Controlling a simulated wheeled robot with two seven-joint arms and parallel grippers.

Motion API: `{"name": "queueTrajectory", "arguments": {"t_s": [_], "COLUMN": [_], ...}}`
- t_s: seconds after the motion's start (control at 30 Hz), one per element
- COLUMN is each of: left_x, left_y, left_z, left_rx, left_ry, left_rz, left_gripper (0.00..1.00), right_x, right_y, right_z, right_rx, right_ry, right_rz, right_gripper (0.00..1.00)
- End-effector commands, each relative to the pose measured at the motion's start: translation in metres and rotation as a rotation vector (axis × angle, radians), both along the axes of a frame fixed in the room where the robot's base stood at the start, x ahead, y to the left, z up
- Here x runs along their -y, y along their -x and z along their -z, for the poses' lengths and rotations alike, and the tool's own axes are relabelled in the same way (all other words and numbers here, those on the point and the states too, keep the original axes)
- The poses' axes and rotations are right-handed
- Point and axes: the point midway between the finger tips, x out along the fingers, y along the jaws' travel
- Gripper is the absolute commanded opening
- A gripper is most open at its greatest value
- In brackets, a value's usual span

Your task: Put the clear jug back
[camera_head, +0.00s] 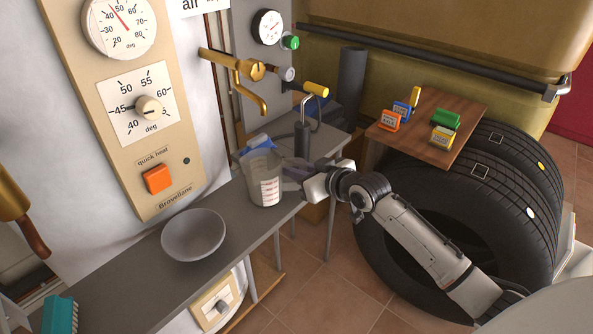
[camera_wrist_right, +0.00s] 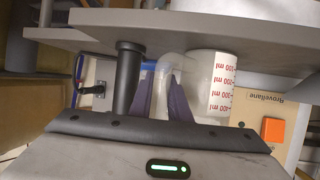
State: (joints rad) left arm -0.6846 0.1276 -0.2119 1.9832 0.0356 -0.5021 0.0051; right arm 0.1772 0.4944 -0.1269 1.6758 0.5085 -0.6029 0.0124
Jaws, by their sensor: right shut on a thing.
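The clear jug (camera_head: 265,178), with red measuring marks, is upright at the right end of the grey shelf (camera_head: 120,283). I cannot tell whether its base touches the shelf. My right gripper (camera_head: 296,172) comes from the right and is shut on the jug's handle. In the right wrist view, the purple fingers (camera_wrist_right: 165,98) are on either side of the pale handle, and the jug (camera_wrist_right: 212,85) with its red scale is beside them. My left gripper is not in view.
A grey bowl (camera_head: 194,235) stands on the shelf left of the jug, and a teal brush (camera_head: 61,314) lies at the lower left. A brass tap (camera_head: 250,85) is on the wall behind. Tires (camera_head: 450,215) and a wooden board (camera_head: 425,125) with small coloured boxes are at the right.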

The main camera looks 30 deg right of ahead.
Motion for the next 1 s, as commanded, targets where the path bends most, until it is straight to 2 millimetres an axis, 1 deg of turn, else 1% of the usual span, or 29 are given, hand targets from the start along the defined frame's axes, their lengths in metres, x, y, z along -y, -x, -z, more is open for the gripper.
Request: {"name": "queueTrajectory", "arguments": {"t_s": [0.2, 0.3, 0.33, 0.4, 0.43, 0.67, 0.77, 0.87, 0.97, 1.0], "left_x": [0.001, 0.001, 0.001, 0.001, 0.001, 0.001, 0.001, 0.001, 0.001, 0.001], "left_y": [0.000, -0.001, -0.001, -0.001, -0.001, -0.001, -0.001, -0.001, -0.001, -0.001], "left_z": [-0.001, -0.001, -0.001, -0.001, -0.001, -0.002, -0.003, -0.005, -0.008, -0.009], "left_rx": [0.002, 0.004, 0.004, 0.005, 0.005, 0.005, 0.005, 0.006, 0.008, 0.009], "left_ry": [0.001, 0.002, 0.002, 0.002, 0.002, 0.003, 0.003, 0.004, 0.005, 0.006], "left_rz": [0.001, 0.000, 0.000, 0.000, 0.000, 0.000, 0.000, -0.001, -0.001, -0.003], "left_gripper": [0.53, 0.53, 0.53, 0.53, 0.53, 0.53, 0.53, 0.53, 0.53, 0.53], "right_x": [0.000, 0.000, 0.000, 0.000, 0.000, 0.000, 0.000, 0.002, 0.004, 0.006], "right_y": [0.000, 0.000, 0.000, 0.000, 0.000, 0.000, 0.000, 0.010, 0.026, 0.035], "right_z": [-0.001, 0.002, 0.002, 0.002, 0.002, 0.002, -0.002, -0.005, -0.012, -0.015], "right_rx": [0.002, 0.001, 0.001, 0.000, 0.000, 0.000, 0.001, 0.000, 0.000, -0.001], "right_ry": [0.000, 0.000, 0.001, 0.001, 0.001, 0.001, 0.001, 0.003, 0.003, 0.004], "right_rz": [0.000, 0.000, 0.000, 0.000, 0.000, 0.000, 0.000, -0.001, -0.001, -0.002], "right_gripper": [0.00, 0.00, 0.20, 0.31, 0.35, 0.35, 0.35, 0.35, 0.35, 0.35]}}
